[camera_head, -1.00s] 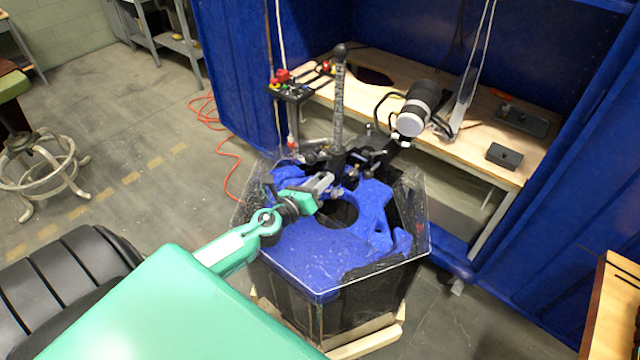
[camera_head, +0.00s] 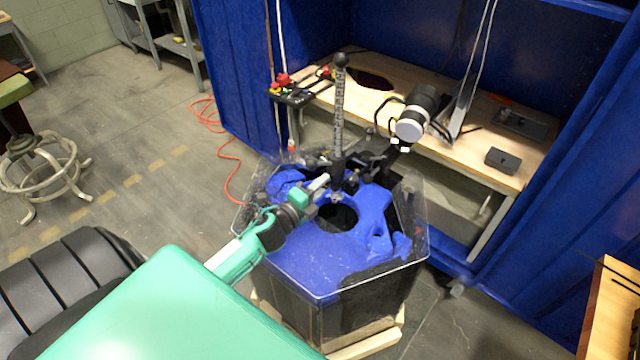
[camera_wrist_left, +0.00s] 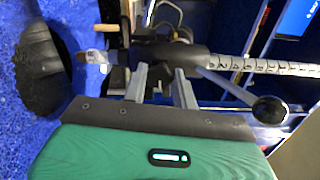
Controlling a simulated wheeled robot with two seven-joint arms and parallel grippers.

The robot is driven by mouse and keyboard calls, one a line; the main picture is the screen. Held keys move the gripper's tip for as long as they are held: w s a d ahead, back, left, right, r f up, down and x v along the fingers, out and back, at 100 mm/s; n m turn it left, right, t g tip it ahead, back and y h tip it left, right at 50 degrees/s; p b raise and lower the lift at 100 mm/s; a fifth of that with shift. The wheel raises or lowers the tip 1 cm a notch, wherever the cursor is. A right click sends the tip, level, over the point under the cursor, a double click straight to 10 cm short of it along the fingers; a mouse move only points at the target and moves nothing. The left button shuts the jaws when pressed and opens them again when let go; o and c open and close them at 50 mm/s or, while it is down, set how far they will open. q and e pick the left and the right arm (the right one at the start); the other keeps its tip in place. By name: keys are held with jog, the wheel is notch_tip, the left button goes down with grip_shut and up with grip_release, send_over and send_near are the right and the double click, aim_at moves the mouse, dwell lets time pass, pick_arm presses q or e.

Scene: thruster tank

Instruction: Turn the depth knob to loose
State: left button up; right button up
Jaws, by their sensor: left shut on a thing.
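The black holder (camera_head: 338,172) stands upright over the blue tank top, with the numbered depth rod (camera_head: 338,115) rising from it. In the left wrist view the dark holder (camera_wrist_left: 165,52) lies across the picture and the numbered rod (camera_wrist_left: 265,66) runs right. My left gripper (camera_head: 322,183) reaches the holder's lower left side. Its two grey fingers, seen in the left wrist view (camera_wrist_left: 161,75), are close together against the holder, shut on the depth knob. The knob itself is mostly hidden, and its turned position cannot be read. My right gripper is not in view.
The clear-walled tank (camera_head: 330,285) has a blue top with a round dark hole (camera_head: 338,215). A camera-like device (camera_head: 415,115) stands behind right, before a wooden bench (camera_head: 465,140).

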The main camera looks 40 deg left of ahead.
pick_arm(q)
jog(key=n+p, duration=0.1)
jog(key=n, duration=0.3)
jog(key=shift+n+p, duration=0.4)
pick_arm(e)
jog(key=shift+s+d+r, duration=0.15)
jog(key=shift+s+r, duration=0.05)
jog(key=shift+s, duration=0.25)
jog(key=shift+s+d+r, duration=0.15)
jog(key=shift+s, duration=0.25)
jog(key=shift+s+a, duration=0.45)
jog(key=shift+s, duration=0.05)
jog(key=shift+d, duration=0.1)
